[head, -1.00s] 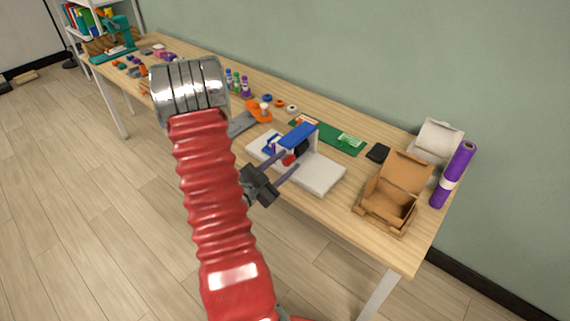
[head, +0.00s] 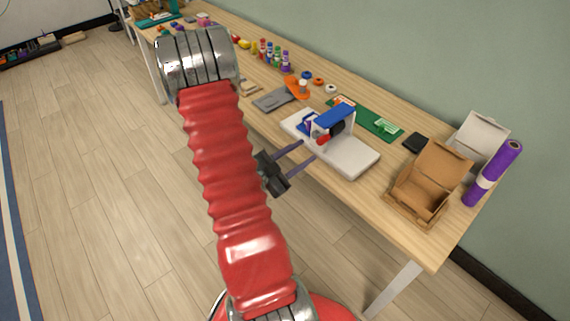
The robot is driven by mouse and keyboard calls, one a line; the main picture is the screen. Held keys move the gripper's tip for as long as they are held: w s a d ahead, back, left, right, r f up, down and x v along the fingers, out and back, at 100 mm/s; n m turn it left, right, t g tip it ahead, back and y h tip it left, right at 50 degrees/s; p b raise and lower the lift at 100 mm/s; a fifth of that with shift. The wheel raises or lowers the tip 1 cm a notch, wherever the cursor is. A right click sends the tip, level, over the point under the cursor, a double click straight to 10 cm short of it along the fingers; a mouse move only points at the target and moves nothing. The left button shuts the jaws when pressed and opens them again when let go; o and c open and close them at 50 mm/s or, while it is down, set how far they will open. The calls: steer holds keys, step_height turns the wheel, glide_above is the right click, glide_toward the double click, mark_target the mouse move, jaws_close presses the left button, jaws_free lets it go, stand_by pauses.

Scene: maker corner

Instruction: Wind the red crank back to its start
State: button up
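The red crank (head: 323,139) shows as a small red piece on the near side of a device with a white base (head: 352,160) and a blue top (head: 335,115). The device stands near the front edge of the wooden table. My gripper (head: 308,150) has two thin purple-grey fingers that are spread apart, with nothing seen between them. Its fingertips are just left of and below the crank in the picture. They look apart from it, but the depth is hard to judge. The crank's exact angle is too small to tell.
An open cardboard box (head: 425,190) and a purple roll (head: 492,172) stand on the right end of the table (head: 385,205). A green board (head: 372,122) lies behind the device. A grey flat piece (head: 272,100) and several small bottles are to the left. The floor in front is clear.

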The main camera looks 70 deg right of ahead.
steer(key=v, duration=0.6)
steer(key=shift+a, duration=0.2)
steer(key=shift+c, duration=0.5)
steer(key=shift+r, duration=0.1)
steer(key=shift+c, duration=0.7)
steer(key=shift+d+r, duration=0.15)
steer(key=shift+r, duration=0.15)
steer(key=shift+c, duration=0.7)
steer(key=shift+m+g+y, duration=0.3)
steer(key=shift+m+y, duration=0.1)
steer(key=shift+m, duration=0.5)
steer(key=r, duration=0.2)
steer(key=d+r, duration=0.1)
steer(key=r, duration=0.3)
steer(key=shift+d, duration=0.25)
jaws_close()
steer(key=r+n, duration=0.1)
steer(key=n, duration=0.2)
steer(key=d+n+t+y, duration=0.1)
steer(key=n, duration=0.2)
steer(key=r+n, duration=0.1)
steer(key=n, duration=0.1)
steer(key=shift+w+d+r+n+y, duration=0.15)
steer(key=shift+w+r+n+y, duration=0.2)
steer(key=shift+w+n+y, duration=0.05)
